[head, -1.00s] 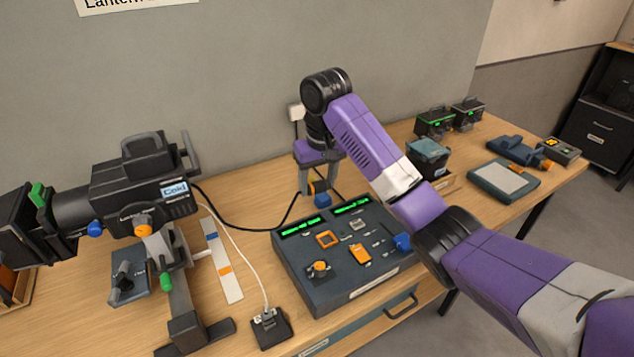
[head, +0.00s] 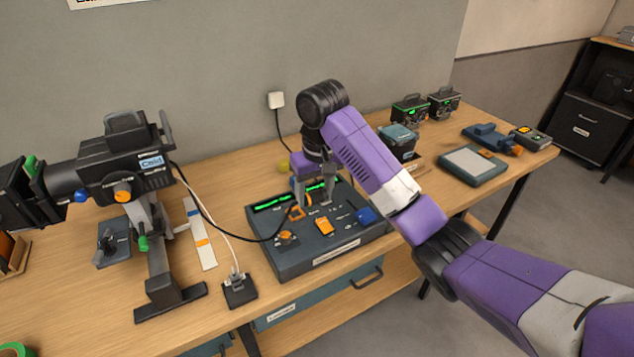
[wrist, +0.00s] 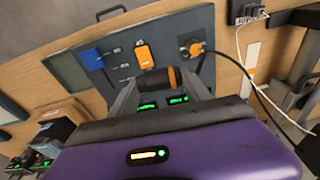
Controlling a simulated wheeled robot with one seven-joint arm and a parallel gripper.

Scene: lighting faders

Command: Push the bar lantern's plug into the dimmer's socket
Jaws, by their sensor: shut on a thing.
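The dimmer (head: 290,262) is a dark slate console with two green displays, lying on the wooden bench. The bar lantern's plug, a black cylinder with an orange band (wrist: 160,80), is held between the fingers of my gripper (head: 314,200), low over the dimmer's panel. My gripper also shows in the wrist view (wrist: 160,92).
On the panel are an orange-topped knob (head: 287,236), an orange switch (head: 325,226) and a blue knob (head: 367,215). A black box with a white cable (head: 240,290) stands left of the dimmer. Cased devices (head: 410,110) and a tablet-like pad (head: 472,165) lie right.

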